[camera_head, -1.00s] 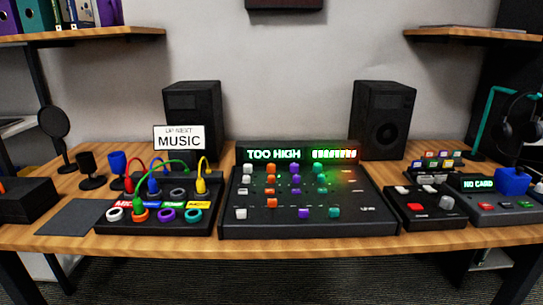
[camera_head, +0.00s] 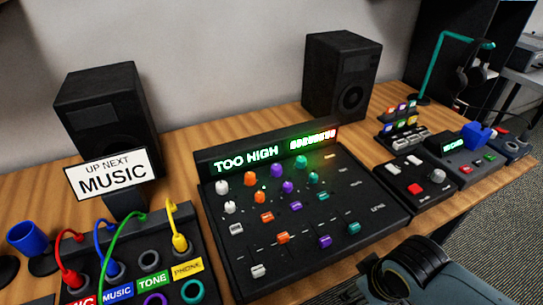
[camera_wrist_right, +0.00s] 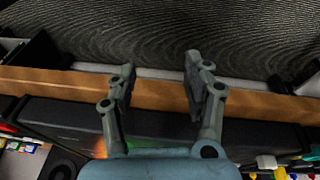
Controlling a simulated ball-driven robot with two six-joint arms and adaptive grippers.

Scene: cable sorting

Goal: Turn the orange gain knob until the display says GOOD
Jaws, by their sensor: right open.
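The black mixer (camera_head: 330,230) stands on the wooden desk, and its lit display (camera_head: 247,160) reads TOO HIGH in green, beside a bar of lit segments. Two orange knobs, an upper one (camera_head: 250,179) and a lower one (camera_head: 260,197), sit in the same column; their labels are too small to read. Orange slider caps (camera_head: 282,238) are further down. My right arm enters the head view at the lower right, in front of the mixer. In the right wrist view my right gripper (camera_wrist_right: 160,78) is open and empty, near the desk's front edge. My left gripper is out of view.
A patch box with plugged cables (camera_head: 150,262) and an UP NEXT MUSIC sign (camera_head: 113,174) are left of the mixer. A small control box (camera_head: 418,186) is to its right. Two speakers (camera_head: 108,118) (camera_head: 343,75) stand behind.

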